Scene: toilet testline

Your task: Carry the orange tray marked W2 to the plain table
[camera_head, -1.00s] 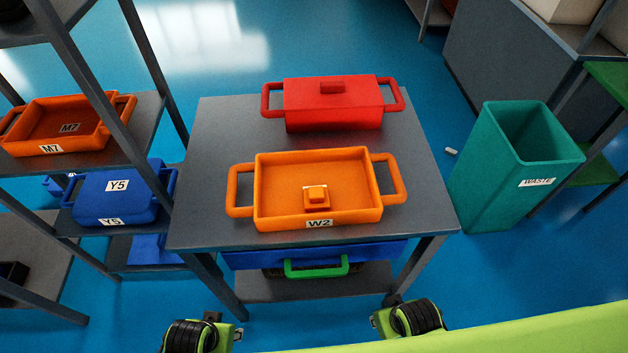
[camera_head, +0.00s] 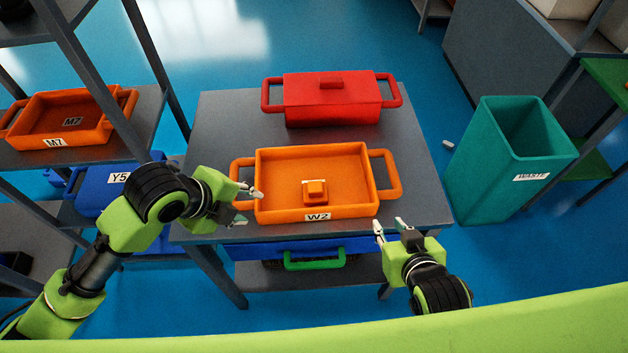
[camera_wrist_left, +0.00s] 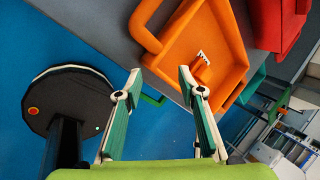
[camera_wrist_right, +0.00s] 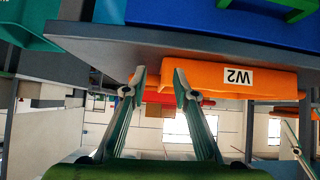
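The orange tray marked W2 (camera_head: 345,207) sits on a grey table (camera_head: 225,125), with a loop handle at each end and a small orange block (camera_head: 315,191) inside. My left gripper (camera_head: 248,206) is open at the tray's left handle; in the left wrist view its fingers (camera_wrist_left: 160,88) look apart, with the tray (camera_wrist_left: 205,50) beyond them. My right gripper (camera_head: 388,228) is open and empty near the tray's front right corner, short of the right handle. The right wrist view shows its spread fingers (camera_wrist_right: 155,82) and the W2 label side (camera_wrist_right: 260,80).
A red lidded box (camera_head: 333,105) stands behind the tray on the same table. A blue tray with a green handle (camera_head: 315,262) is on the lower shelf. A rack with orange M7 (camera_head: 95,135) is at left; a teal waste bin (camera_head: 490,170) is at right.

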